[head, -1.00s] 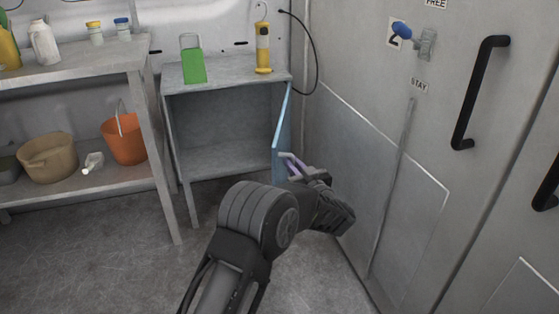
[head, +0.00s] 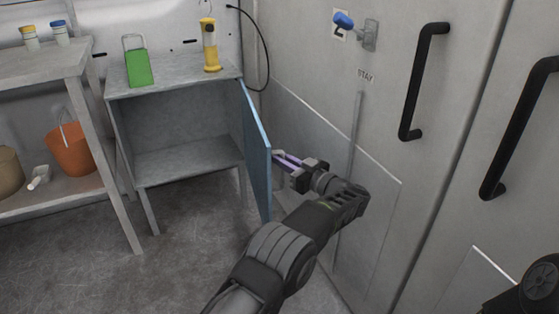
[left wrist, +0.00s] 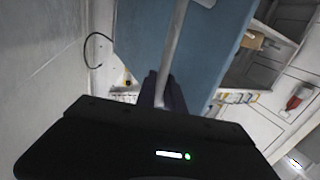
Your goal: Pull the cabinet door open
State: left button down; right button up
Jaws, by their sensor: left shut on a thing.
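The grey cabinet (head: 185,82) stands against the back wall, and its inside is visible and looks empty. Its blue door (head: 257,150) hangs on the right side and stands swung out towards me. My left gripper (head: 286,161) is at the outer face of the door, shut on its handle. In the left wrist view the handle (left wrist: 174,45) is a pale bar running along the blue door (left wrist: 213,45), and it passes down between the dark fingers (left wrist: 163,92). The fingers hide part of the bar. My right gripper is out of view.
A green object (head: 137,66) and a yellow lamp-like object (head: 210,46) stand on the cabinet. A shelf (head: 45,66) with an orange bucket (head: 72,154) stands at left. A grey wall with black handles (head: 421,80) is close on the right. Floor in front is clear.

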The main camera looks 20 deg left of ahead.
pick_arm(q)
jog(key=shift+a+r, duration=0.2)
jog(key=c, duration=1.5)
grip_release()
jog(key=shift+f, duration=0.1)
jog(key=shift+o, duration=0.2)
jog(key=shift+d, duration=0.1)
jog(key=p+v, duration=0.1)
jog(key=v, duration=0.6)
jog(key=shift+s+d+p, duration=0.15)
jog(key=shift+d+p, duration=0.1)
jog(key=shift+p, duration=0.1)
jog(key=shift+a, duration=0.1)
